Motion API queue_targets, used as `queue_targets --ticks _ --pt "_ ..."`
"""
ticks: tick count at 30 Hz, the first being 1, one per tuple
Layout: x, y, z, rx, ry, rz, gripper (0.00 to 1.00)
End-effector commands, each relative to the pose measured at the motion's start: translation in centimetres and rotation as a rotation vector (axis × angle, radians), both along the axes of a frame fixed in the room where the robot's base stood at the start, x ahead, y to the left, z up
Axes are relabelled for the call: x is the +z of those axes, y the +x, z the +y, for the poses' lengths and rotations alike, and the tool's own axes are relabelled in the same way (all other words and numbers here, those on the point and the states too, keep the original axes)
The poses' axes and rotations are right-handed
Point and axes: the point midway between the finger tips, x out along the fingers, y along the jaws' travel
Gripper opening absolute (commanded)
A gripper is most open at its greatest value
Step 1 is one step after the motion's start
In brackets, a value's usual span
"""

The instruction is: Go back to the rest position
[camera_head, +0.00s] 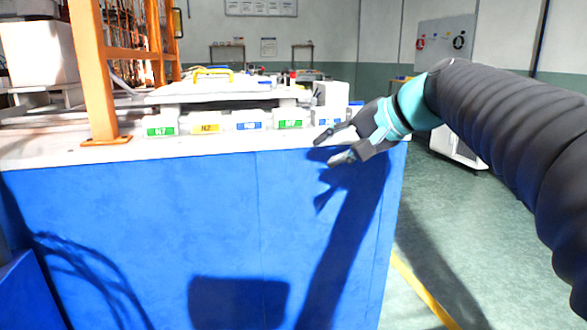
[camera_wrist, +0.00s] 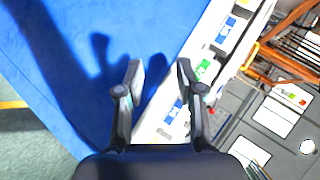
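My gripper (camera_head: 337,146) is in front of the right end of the blue bench, near the level of its white top. In the wrist view my gripper (camera_wrist: 158,72) shows two fingers spread apart with nothing between them. It is open and empty. My arm reaches in from the right edge of the head view, and its shadow falls on the bench's blue front (camera_head: 190,230).
On the white bench top (camera_head: 60,155) stand several labelled containers, including one with a yellow label (camera_head: 207,128) and one with a green label (camera_head: 290,123). An orange frame (camera_head: 95,70) rises at the left. Green floor (camera_head: 460,220) lies open at the right.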

Motion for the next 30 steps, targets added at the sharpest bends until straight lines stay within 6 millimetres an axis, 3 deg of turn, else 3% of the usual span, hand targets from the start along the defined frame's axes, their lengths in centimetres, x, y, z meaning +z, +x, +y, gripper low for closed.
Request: queue_targets --ticks 1,12,18,24,30 --pt "-1.9 -2.1 0.0 -0.001 -0.064 0.011 0.37" --pt "-17.9 -16.4 -4.5 0.043 -0.605 0.062 0.37" --pt "-24.4 -21.9 -7.2 0.106 -0.834 0.055 0.37" --pt "-27.0 -23.9 -8.5 0.140 -0.929 0.048 0.37" --pt "-27.2 -24.0 -8.6 0.143 -0.935 0.050 0.37"
